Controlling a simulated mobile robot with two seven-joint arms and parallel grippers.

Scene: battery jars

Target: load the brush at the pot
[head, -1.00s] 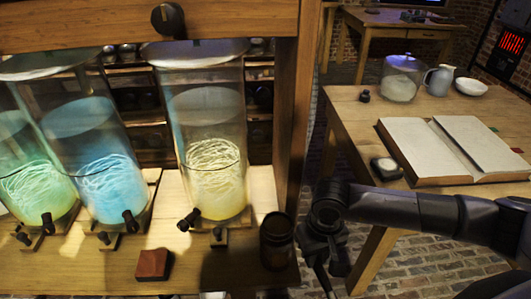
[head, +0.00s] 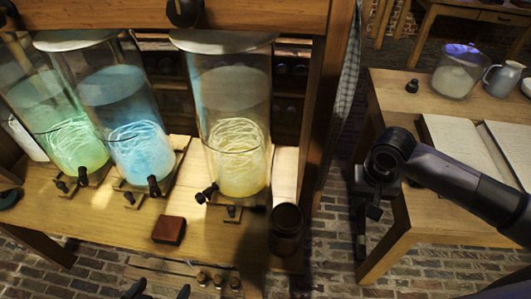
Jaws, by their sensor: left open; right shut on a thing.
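A dark cylindrical pot (head: 287,222) stands at the right front corner of the jar table. My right gripper (head: 371,208) points down to the right of this pot, apart from it, in the gap between the two tables. It is shut on a thin dark thing (head: 360,242) that hangs below it, seemingly the brush; its tip is too dark to make out. My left gripper (head: 158,292) shows only as two dark, spread fingertips at the bottom edge. It is open, with nothing seen between the fingers.
Green (head: 75,140), blue (head: 140,150) and yellow (head: 238,160) glowing jars with taps stand on the jar table. A red-brown block (head: 168,230) lies before them. Several small bottles (head: 219,282) sit low in front. An open book (head: 460,145) lies on the right table.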

